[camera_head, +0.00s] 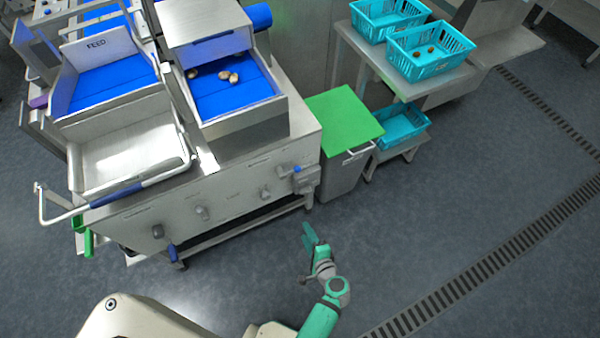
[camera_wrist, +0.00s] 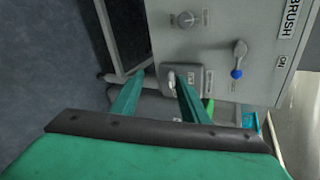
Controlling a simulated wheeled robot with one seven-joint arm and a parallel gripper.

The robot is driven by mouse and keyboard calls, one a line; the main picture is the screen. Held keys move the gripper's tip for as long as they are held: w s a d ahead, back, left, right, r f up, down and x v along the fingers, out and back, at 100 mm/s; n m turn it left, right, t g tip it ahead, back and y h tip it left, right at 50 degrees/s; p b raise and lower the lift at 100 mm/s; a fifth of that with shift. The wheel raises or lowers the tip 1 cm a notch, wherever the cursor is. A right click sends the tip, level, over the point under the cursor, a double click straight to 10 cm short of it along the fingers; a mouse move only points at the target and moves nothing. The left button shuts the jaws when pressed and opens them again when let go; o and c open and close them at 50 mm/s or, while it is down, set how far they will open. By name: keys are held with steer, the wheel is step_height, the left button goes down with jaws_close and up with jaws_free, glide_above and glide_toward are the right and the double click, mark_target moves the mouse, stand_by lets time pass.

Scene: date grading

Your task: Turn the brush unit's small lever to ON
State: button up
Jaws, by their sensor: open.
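The brush unit's small lever is grey with a blue ball tip (camera_wrist: 237,73) on the grey front panel. It points down in the wrist view, toward a small unreadable label. In the head view the blue tip (camera_head: 297,169) shows near the panel's right end. My gripper (camera_head: 309,236) is open and empty, in front of and below that end. In the wrist view its fingers (camera_wrist: 160,80) are apart, left of and below the lever, not touching it.
A grey switch box (camera_wrist: 195,77) on the panel lies just beyond the right finger. A round knob (camera_wrist: 186,19) is left of the lever. A green-lidded bin (camera_head: 343,120) stands right of the machine. The floor (camera_head: 440,220) to the right is clear.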

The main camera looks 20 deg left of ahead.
steer(key=w+r+y, duration=0.7)
steer(key=w+r, duration=0.4)
steer(key=w, duration=0.1)
steer(key=x, duration=1.1)
steer(key=shift+a+f+m, duration=0.2)
steer(key=shift+m, duration=0.2)
steer(key=shift+c, duration=0.3)
jaws_close()
